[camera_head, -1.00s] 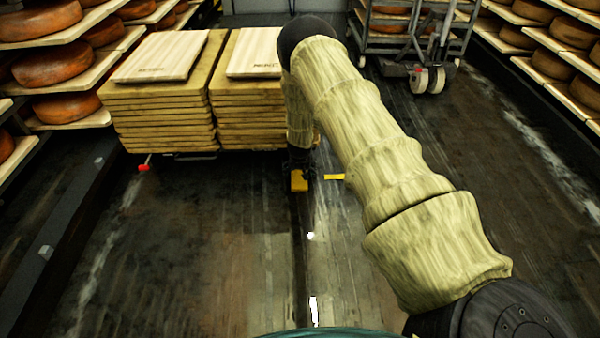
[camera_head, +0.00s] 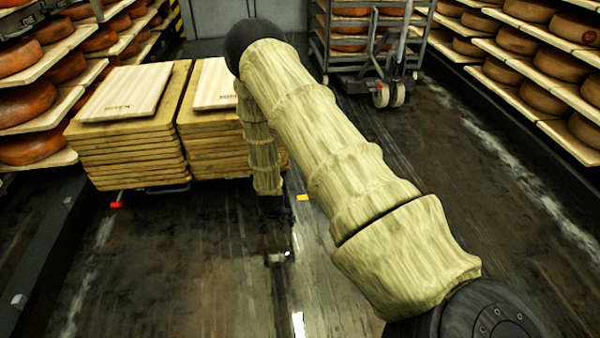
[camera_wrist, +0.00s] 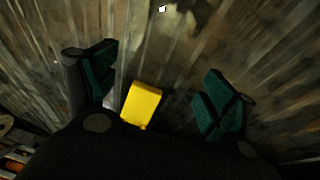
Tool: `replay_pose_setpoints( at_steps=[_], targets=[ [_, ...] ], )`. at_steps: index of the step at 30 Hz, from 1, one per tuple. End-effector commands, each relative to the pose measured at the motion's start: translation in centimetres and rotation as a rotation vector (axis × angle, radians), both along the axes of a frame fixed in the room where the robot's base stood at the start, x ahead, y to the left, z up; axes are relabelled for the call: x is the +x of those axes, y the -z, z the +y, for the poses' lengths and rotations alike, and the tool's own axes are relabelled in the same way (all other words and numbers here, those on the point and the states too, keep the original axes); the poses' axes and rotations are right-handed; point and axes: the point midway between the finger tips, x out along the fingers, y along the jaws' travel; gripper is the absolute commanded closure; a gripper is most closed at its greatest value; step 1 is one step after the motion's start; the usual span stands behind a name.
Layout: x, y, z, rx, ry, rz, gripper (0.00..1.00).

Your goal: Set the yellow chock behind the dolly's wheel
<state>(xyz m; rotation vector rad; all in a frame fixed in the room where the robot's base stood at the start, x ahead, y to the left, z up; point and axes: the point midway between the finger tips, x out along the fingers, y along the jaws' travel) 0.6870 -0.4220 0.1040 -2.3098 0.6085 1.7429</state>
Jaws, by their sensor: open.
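A yellow chock (camera_wrist: 141,102) shows in the wrist view, between the spread fingers of my gripper (camera_wrist: 160,80) and closer to the left one. There are gaps between it and both fingers.
A small yellow patch (camera_head: 303,197) lies on the floor just right of my gripper. Stacked boards (camera_head: 125,150) load the dolly. A wheeled cheese rack (camera_head: 350,45) stands behind at right. Cheese shelves (camera_head: 535,60) line both sides. The wet floor in front is clear.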

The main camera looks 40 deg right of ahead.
Motion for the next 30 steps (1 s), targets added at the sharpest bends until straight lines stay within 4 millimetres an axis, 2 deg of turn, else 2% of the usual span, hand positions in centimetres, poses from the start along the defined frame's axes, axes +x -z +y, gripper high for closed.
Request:
replay_pose_setpoints(
  at_steps=[1, 4, 7, 9, 12, 15, 18, 21, 30],
  targets=[
    [-3.5, 1.1, 1.8, -0.003, -0.032, 0.037, 0.16],
    [-9.9, 2.5, 5.3, -0.003, -0.099, 0.091, 0.16],
    [-16.7, 3.1, 8.9, 0.012, -0.173, 0.141, 0.16],
    [-21.5, 3.0, 11.4, 0.031, -0.224, 0.173, 0.16],
    [-27.6, 2.1, 14.6, 0.071, -0.289, 0.210, 0.16],
    [-32.6, 0.9, 17.0, 0.113, -0.338, 0.239, 0.16],
    [-35.9, -0.3, 18.7, 0.148, -0.369, 0.257, 0.16],
    [-37.6, -1.0, 19.3, 0.169, -0.384, 0.267, 0.16],
    [-38.1, -1.3, 19.6, 0.176, -0.388, 0.268, 0.16]
  ],
)
